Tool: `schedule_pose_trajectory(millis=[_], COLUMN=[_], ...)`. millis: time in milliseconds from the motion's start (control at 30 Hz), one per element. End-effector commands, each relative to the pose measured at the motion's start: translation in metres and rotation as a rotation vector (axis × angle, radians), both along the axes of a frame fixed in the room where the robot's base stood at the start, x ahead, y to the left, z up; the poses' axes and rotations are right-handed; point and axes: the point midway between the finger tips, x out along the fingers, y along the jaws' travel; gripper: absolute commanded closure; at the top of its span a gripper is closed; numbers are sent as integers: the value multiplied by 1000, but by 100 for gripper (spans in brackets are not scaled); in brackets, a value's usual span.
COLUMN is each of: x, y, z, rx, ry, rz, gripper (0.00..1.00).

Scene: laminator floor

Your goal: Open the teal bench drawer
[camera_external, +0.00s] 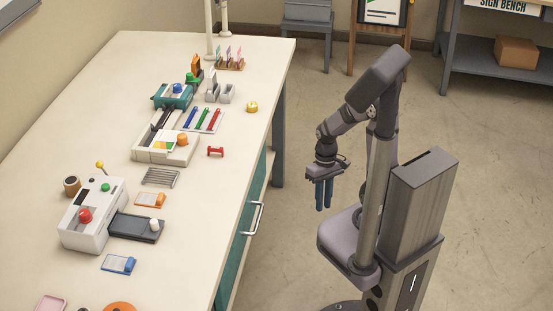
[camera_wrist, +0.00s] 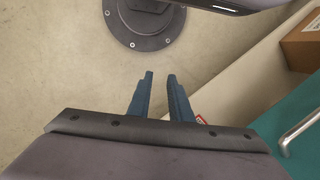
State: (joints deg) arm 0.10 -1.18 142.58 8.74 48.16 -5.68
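The teal drawer front (camera_external: 232,262) is under the bench's right edge and looks shut. Its pale metal bar handle (camera_external: 254,218) stands out from the front. In the wrist view, the teal front (camera_wrist: 296,108) and part of the handle (camera_wrist: 302,131) show at the right edge. My gripper (camera_external: 324,208) hangs with its blue fingers pointing down, in free air to the right of the handle and apart from it. In the wrist view, my gripper (camera_wrist: 160,75) is open, with a narrow gap between the fingertips and nothing in it.
The white bench top (camera_external: 210,190) holds several machines and small items. In the wrist view, a cardboard box (camera_wrist: 302,44) sits on a pale surface beside the teal front, and a small red-edged thing (camera_wrist: 201,120) is partly hidden behind my gripper. Bare floor (camera_external: 300,250) lies between bench and arm.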

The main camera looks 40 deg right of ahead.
Motion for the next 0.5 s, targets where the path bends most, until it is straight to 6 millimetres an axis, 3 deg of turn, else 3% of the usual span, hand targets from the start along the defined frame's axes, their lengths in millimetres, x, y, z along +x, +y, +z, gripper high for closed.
schedule_pose_trajectory(millis=[133,267,400,500], x=[-11,-11,5,20], y=[44,93,140,162], z=[2,15,35,49], rx=[185,418,687,846], ry=[195,352,456,487], rz=[-16,-30,-51,-66], gripper=[81,81,81,81])
